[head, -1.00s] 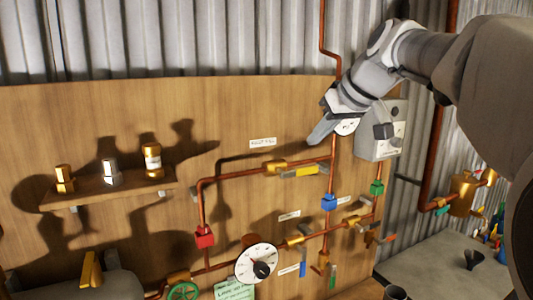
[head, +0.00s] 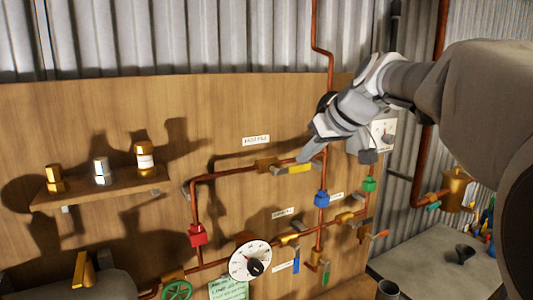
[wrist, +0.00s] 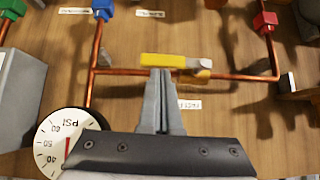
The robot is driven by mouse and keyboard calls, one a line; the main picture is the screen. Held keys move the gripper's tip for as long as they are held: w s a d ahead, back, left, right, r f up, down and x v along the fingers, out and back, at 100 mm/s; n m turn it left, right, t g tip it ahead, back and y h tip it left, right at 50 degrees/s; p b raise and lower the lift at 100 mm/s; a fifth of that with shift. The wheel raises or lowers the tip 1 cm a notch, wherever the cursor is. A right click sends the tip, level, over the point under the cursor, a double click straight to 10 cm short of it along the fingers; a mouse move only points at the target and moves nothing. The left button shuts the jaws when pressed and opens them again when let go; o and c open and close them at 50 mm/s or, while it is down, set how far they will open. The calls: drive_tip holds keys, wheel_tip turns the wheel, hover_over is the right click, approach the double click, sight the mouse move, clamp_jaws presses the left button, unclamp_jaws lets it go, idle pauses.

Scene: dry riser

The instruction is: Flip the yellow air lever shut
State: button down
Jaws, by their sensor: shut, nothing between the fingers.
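The yellow air lever (head: 295,169) sits on the upper horizontal copper pipe, beside its brass valve body (head: 266,164). It lies about parallel to the pipe. The yellow lever (wrist: 165,60) also shows in the wrist view, with a bare grey metal end at its right. My gripper (head: 304,156) is shut and empty, its tips just above the lever. In the wrist view my gripper (wrist: 160,73) has its tips at the lever's edge, near its middle. I cannot tell whether they touch. The fingers hide part of the pipe there.
A blue fitting (head: 321,198) and a red fitting (head: 197,235) sit on the pipes nearby. A white dial gauge (head: 250,261) is lower down. A pressure gauge (wrist: 62,140) is close to my wrist. A shelf (head: 110,188) with bottles is at the left.

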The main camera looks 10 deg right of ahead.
drive_tip(key=shift+d+f+m+y, duration=0.2)
drive_tip(key=shift+f+m+y, duration=0.1)
drive_tip(key=shift+f, duration=0.05)
drive_tip(key=shift+w+d+f+m+g+y+b, duration=0.1)
drive_tip(key=shift+d+f+m+g+y+b, duration=0.15)
drive_tip(key=shift+f+y+b, duration=0.3)
drive_tip(key=shift+w+d+f+m+g+y+b, duration=0.1)
drive_tip(key=shift+f+m+g+y+b, duration=0.2)
drive_tip(key=shift+f+y+b, duration=0.2)
drive_tip(key=s+a+f+m+y+b, duration=0.1)
drive_tip(key=a+f+m+y+b, duration=0.2)
drive_tip(key=f+m+y+b, duration=0.3)
drive_tip(key=f+y+b, duration=0.1)
drive_tip(key=y+b, duration=0.2)
drive_tip(key=shift+s+a+m+y, duration=0.15)
drive_tip(key=shift+m+y, duration=0.1)
idle(0.4)
drive_tip(key=shift+g, duration=0.25)
